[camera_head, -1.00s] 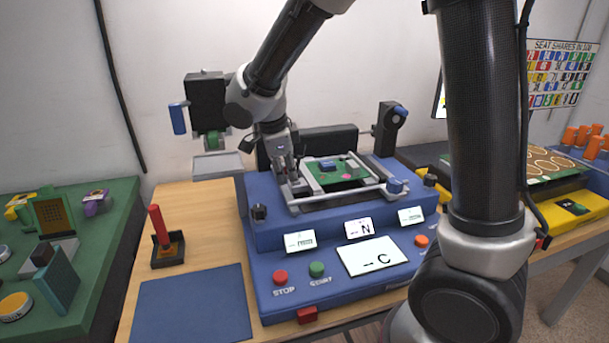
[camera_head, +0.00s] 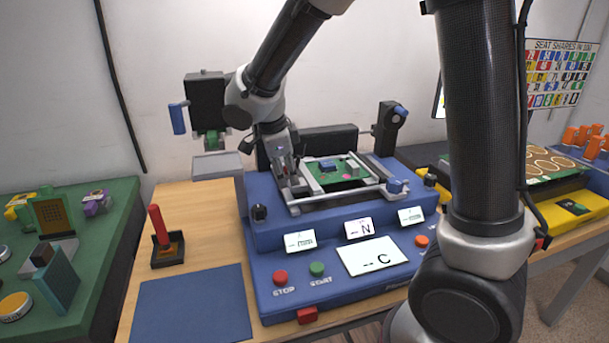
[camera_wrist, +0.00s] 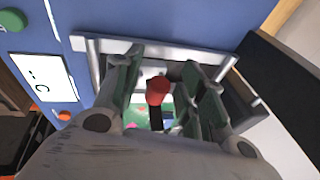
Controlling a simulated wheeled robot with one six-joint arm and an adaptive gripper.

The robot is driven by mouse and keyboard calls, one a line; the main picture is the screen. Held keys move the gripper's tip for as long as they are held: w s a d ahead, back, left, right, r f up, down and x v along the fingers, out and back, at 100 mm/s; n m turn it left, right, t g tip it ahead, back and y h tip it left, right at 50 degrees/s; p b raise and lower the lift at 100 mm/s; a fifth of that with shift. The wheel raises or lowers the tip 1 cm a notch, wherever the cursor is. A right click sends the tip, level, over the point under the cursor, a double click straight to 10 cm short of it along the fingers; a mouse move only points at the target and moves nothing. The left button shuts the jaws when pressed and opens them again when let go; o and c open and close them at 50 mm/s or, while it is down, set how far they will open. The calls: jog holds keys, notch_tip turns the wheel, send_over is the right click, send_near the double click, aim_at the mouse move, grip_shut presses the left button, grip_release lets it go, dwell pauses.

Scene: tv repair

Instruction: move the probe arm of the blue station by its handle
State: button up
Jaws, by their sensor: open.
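The blue station (camera_head: 325,285) stands on the wooden table, with a metal frame around a green circuit board (camera_head: 338,172) on top. My gripper (camera_head: 288,180) is low over the left side of that frame. In the wrist view my gripper (camera_wrist: 168,75) is open, its two fingers on either side of a red knob (camera_wrist: 158,90) on a dark stem. The knob looks like the probe arm's handle; I see no clear grip on it. The board shows partly behind it. In the head view my gripper hides the knob and most of the probe arm.
A black unit with a blue handle (camera_head: 178,118) stands at the station's back left. A post with a blue knob (camera_head: 399,108) rises at the back right. A red-handled tool (camera_head: 157,226) stands in a black holder left of the station. A blue mat (camera_head: 193,303) lies clear in front.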

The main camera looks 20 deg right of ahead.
jog(key=v, duration=0.8)
dwell(0.4)
jog(key=shift+r, duration=2.45)
